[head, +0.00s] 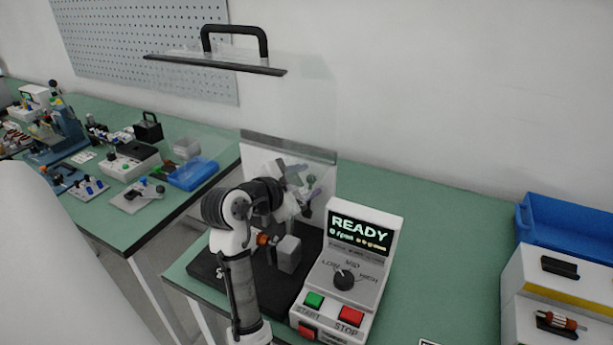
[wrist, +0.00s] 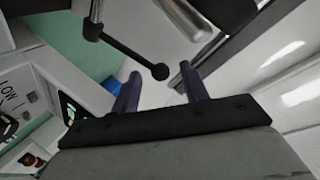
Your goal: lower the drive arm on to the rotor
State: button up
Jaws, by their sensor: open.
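In the wrist view, my gripper (wrist: 159,72) is open, with its two dark purple fingers apart. A black ball-ended lever (wrist: 132,55), which looks like part of the drive arm, reaches toward the gap between the fingertips. Its ball shows between the fingers, and I cannot tell whether they touch it. In the head view, my gripper (head: 309,188) is in front of the clear back panel, above the tester's black base (head: 205,272). My arm covers much of this area. I cannot make out the rotor or the rest of the drive arm clearly.
The control box (head: 362,250) shows READY and stands right of my arm. A clear cover with a black handle (head: 235,33) is raised above the bench. A grey block (head: 289,253) sits near the base. A blue bin (head: 570,235) and drawers are at right.

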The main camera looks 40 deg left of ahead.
jog(key=shift+w+f, duration=0.15)
jog(key=shift+w, duration=0.15)
grip_shut()
